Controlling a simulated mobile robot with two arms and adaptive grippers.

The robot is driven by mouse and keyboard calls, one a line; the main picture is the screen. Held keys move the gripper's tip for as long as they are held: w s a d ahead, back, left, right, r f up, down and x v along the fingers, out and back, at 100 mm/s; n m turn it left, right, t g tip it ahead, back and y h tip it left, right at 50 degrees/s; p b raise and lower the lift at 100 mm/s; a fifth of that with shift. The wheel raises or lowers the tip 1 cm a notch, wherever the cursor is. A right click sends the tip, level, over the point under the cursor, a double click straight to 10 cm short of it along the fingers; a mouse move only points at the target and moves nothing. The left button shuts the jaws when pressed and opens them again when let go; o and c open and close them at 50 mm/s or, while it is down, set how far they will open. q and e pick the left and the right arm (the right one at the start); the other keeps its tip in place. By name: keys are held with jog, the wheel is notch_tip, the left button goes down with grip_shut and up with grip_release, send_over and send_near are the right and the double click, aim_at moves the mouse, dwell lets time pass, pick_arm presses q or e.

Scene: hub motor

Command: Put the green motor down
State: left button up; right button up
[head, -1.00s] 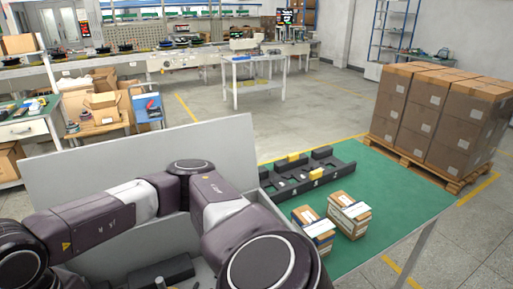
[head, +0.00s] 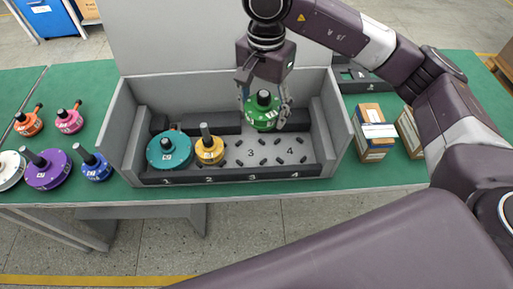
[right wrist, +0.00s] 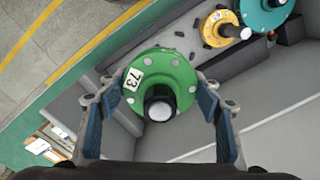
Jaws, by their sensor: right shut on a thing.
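The green motor (head: 262,117), a flanged disc with a black shaft, is between the fingers of my right gripper (head: 264,104). That gripper is shut on it, with a finger on each side. It is over the grey box (head: 342,125), around and behind the spot numbered 3; whether it touches the floor I cannot tell. In the right wrist view the green motor (right wrist: 135,68) shows a white label reading 73. The teal motor (head: 168,152) sits at spot 1 and the yellow motor (head: 209,150) at spot 2. Spot 4 is empty. My left gripper is not in view.
Orange (head: 28,124), pink (head: 69,121), white (head: 11,168), purple (head: 47,169) and blue (head: 92,164) motors lie on the green table (head: 78,205) left of the box. Cartons (head: 373,135) stand to its right. The box has a high back wall.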

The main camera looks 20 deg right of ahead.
aim_at(250, 98)
jog(key=w+m, duration=0.1)
jog(key=w+a+m, duration=0.1)
jog(key=m, duration=0.1)
jog(key=w+m, duration=0.1)
jog(key=m, duration=0.1)
jog(key=shift+w+a+r+b, duration=0.25)
jog(key=shift+w+a+b, duration=0.05)
jog(key=shift+a+b, duration=0.1)
jog(key=shift+m, duration=0.7)
jog(key=f, duration=0.4)
jog(key=f+p, duration=0.1)
jog(key=f, duration=0.4)
jog(key=f+p, duration=0.1)
jog(key=f, duration=0.4)
jog(key=shift+w+f, duration=0.2)
jog(key=shift+w, duration=0.05)
jog(key=shift+w+f+p, duration=0.1)
jog(key=shift+f+p, duration=0.3)
jog(key=shift+f, duration=2.25)
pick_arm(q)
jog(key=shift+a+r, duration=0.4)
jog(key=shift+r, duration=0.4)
pick_arm(e)
jog(key=shift+f, duration=0.1)
